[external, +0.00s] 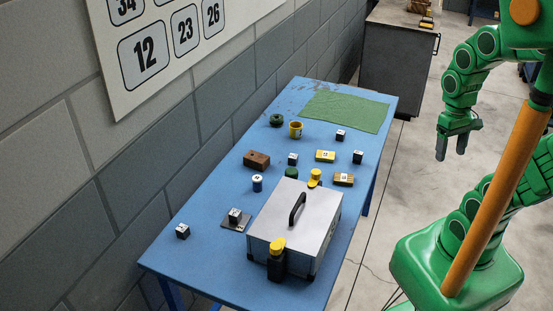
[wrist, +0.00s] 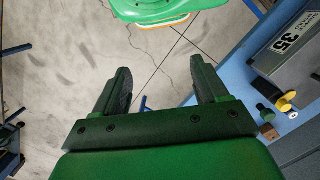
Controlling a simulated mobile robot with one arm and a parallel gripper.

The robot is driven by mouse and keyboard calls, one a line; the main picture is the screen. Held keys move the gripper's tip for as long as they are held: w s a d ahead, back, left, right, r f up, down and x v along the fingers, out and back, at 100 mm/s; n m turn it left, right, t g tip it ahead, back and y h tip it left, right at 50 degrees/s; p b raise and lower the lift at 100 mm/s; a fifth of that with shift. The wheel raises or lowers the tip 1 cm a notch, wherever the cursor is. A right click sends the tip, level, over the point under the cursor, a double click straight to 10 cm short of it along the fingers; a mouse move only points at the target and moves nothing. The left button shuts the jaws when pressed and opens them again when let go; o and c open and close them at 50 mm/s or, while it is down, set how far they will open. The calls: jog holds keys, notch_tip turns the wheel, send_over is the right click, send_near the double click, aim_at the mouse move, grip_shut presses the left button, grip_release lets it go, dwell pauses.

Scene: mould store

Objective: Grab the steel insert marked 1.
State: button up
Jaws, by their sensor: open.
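Several small dark cubes with pale labelled tops stand on the blue table (external: 215,275) in the external view. One cube (external: 340,135) is near the green mat, one (external: 293,159) is mid-table, and one (external: 358,157) is near the right edge. Another cube (external: 235,214) sits on a dark plate (external: 231,225), and one (external: 183,231) is at the near left. Their marks are too small to read, so I cannot tell which is 1. My gripper (external: 451,151) hangs open and empty right of the table, over the floor. Its spread fingers (wrist: 160,68) show in the wrist view.
A grey metal box (external: 318,225) with a black handle fills the near right of the table; the wrist view shows it (wrist: 275,65) marked 35. The green mat (external: 345,111) is bare.

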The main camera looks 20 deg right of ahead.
jog(key=shift+c, duration=0.6)
